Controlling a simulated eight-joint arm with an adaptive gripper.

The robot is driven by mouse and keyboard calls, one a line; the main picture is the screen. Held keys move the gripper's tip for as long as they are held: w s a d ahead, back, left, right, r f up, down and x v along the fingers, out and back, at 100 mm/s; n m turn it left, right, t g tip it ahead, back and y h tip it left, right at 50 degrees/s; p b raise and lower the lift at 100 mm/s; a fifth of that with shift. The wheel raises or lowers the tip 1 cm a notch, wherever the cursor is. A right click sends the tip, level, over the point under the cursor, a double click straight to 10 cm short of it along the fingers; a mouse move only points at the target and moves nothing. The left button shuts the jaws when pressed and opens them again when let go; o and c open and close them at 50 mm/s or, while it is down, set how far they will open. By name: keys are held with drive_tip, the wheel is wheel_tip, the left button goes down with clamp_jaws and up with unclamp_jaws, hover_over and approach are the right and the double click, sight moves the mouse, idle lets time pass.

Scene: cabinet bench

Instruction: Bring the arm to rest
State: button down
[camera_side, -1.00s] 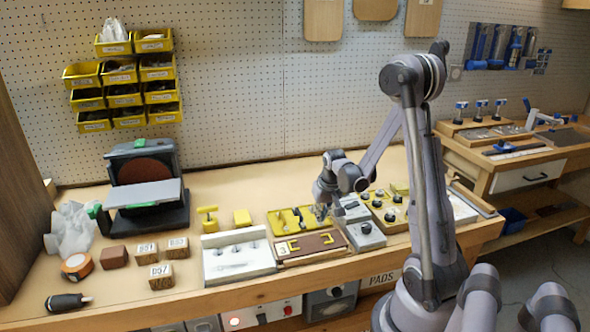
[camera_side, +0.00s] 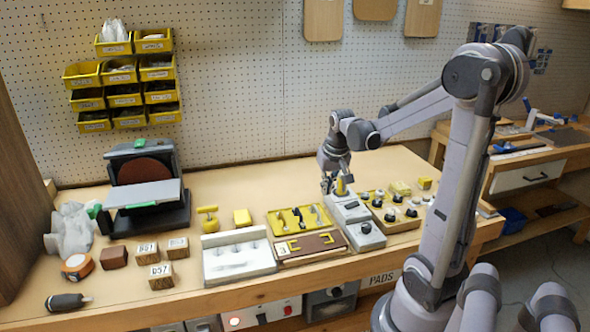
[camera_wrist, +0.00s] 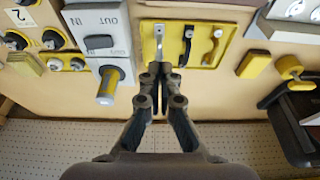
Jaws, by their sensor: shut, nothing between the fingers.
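My gripper (camera_side: 327,190) is shut and empty, hanging above the bench near the back end of a grey switch box (camera_side: 350,212). A yellow-ended handle on this box (camera_side: 342,186) shows just right of the fingers. I cannot tell the exact height of the fingertips above the bench.
The yellow panel (camera_side: 275,222), a brown board (camera_side: 335,240) and a white box (camera_side: 240,268) sit left of my gripper. A knob panel (camera_side: 405,223) sits right. A sander (camera_side: 146,190) stands far left. The bench behind the panels is mostly clear, up to the pegboard (camera_side: 235,110).

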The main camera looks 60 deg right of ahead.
drive_tip(key=shift+r, duration=0.1)
drive_tip(key=a+r+n+t, duration=0.1)
drive_tip(key=a+n, duration=0.2)
drive_tip(key=a, duration=0.6)
drive_tip(key=a+r+n+t+y, duration=0.1)
drive_tip(key=a+r+n+t, duration=0.1)
drive_tip(key=a, duration=0.7)
drive_tip(key=a+r+n+t+y, duration=0.1)
drive_tip(key=a+n, duration=0.3)
drive_tip(key=a, duration=0.5)
drive_tip(key=shift+a+r+t, duration=0.15)
drive_tip(key=shift+a+t, duration=0.15)
drive_tip(key=shift+t, duration=0.1)
drive_tip(key=c, duration=2.1)
unclamp_jaws()
drive_tip(key=shift+s, duration=0.1)
